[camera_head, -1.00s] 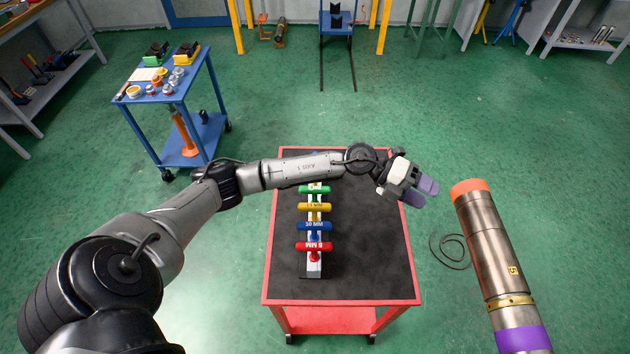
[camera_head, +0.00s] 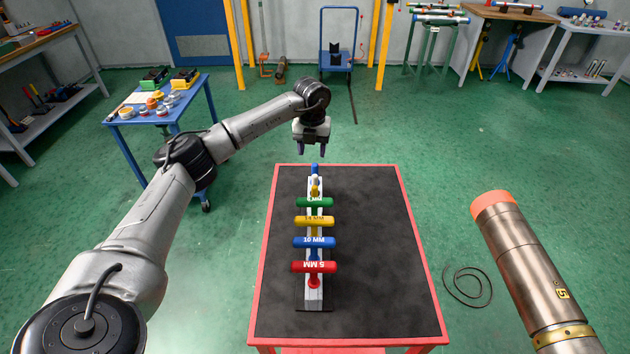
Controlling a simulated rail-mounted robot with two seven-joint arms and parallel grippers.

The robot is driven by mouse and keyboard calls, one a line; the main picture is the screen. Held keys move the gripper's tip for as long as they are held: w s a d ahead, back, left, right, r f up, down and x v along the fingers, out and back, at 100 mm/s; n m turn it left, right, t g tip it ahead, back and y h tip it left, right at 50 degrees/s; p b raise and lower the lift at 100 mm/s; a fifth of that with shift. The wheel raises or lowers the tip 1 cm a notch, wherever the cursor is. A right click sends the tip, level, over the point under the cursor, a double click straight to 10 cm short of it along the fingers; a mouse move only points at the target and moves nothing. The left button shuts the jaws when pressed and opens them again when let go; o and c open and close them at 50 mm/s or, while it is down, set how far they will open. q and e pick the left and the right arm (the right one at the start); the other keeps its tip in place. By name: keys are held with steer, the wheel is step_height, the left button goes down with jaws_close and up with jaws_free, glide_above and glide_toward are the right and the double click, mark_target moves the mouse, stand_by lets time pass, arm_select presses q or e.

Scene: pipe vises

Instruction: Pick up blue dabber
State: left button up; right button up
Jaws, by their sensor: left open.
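A red-edged table (camera_head: 375,235) with a dark top carries a white rack (camera_head: 314,294) of coloured T-handled tools in a row. The blue handle (camera_head: 314,242) reads 10 MM and lies between the red 5 MM handle and the yellow one. Another small blue piece (camera_head: 315,169) shows at the rack's far end; I cannot tell which blue piece is the dabber. My left gripper (camera_head: 312,150) is open and empty, purple fingers pointing down, just beyond the table's far edge and the small blue piece. My right gripper is not in view.
Red (camera_head: 314,267), yellow (camera_head: 314,221) and green (camera_head: 314,202) handles stand close to the blue one. The table top right of the rack is clear. A large metal pipe (camera_head: 525,262) with an orange end stands at the right. A blue cart (camera_head: 165,117) with parts is at the left.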

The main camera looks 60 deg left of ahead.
mark_target(313, 165)
arm_select(q)
step_height(313, 165, down, 4)
steer(key=shift+f+b, duration=0.1)
steer(key=shift+b, duration=0.3)
steer(key=shift+w+d+f+b, duration=0.15)
steer(key=shift+f+b, duration=0.35)
steer(key=shift+f, duration=0.8)
steer(key=shift+w+d+f+b, duration=0.15)
steer(key=shift+f+b, duration=0.3)
steer(key=shift+f, duration=0.85)
steer(key=shift+a, duration=0.1)
steer(key=shift+c, duration=0.5)
steer(key=c, duration=0.8)
